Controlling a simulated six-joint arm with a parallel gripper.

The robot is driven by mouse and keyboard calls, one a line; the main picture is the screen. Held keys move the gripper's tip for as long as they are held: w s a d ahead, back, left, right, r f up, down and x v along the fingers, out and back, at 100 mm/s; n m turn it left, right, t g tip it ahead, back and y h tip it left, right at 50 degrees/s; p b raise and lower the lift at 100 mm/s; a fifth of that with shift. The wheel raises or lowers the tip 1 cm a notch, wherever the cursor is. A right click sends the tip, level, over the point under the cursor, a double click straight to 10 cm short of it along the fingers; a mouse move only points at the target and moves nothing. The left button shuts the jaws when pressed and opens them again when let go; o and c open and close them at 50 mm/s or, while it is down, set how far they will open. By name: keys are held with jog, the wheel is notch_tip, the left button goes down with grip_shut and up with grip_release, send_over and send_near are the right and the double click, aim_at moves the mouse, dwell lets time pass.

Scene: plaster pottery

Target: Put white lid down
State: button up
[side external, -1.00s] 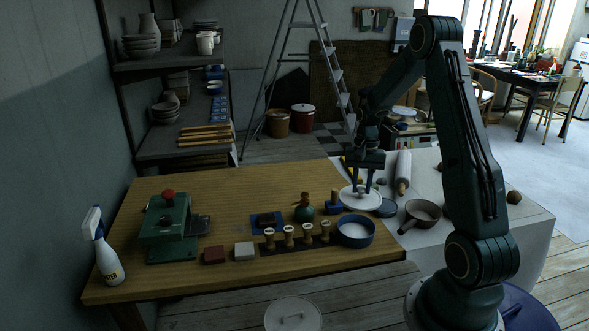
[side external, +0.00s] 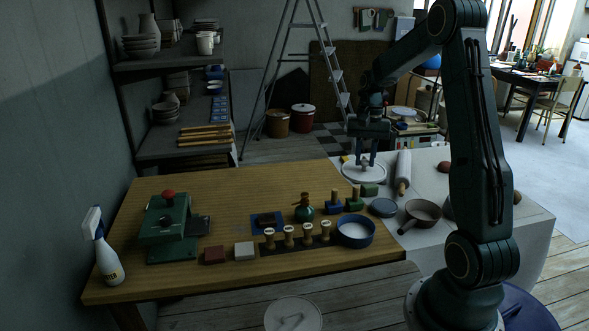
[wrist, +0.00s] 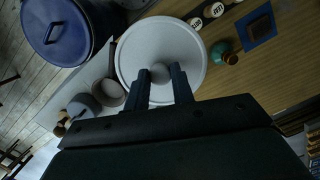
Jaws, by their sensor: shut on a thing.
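The white lid (side external: 364,174) is a round disc with a small knob. My gripper (side external: 366,163) is shut on its knob, and the lid hangs roughly level below the fingers. In the wrist view the lid (wrist: 160,42) fills the space ahead of my gripper (wrist: 160,76), with the knob between the two fingers. In the side view it appears over the far part of the white-topped table, left of the rolling pin. Its height above the surface cannot be told. What lies directly beneath it is hidden.
A green block (side external: 370,190), a blue disc (side external: 382,208), a saucepan (side external: 422,212) and a rolling pin (side external: 403,172) are nearby. A blue-rimmed bowl (side external: 356,231) and a row of stamps (side external: 296,238) stand in front. The wooden table's back left is clear.

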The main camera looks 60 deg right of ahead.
jog(key=shift+w, duration=0.1)
jog(key=shift+w+m, duration=0.4)
jog(key=shift+w, duration=0.4)
jog(key=w+a+f+m, duration=0.1)
jog(key=w+a+m, duration=0.4)
jog(key=w, duration=0.6)
jog(key=w+a+f+m+t, duration=0.1)
jog(key=w+a+m, duration=0.5)
jog(key=w, duration=0.5)
jog(key=w+a+f+m+t, duration=0.1)
jog(key=w+a+m, duration=0.5)
jog(key=w, duration=0.5)
jog(key=shift+a+f+h, duration=0.35)
jog(key=shift+a+h, duration=0.05)
jog(key=shift+a, duration=0.55)
jog(key=shift+f, duration=0.1)
notch_tip(320, 180, down, 20)
jog(key=shift+r, duration=0.1)
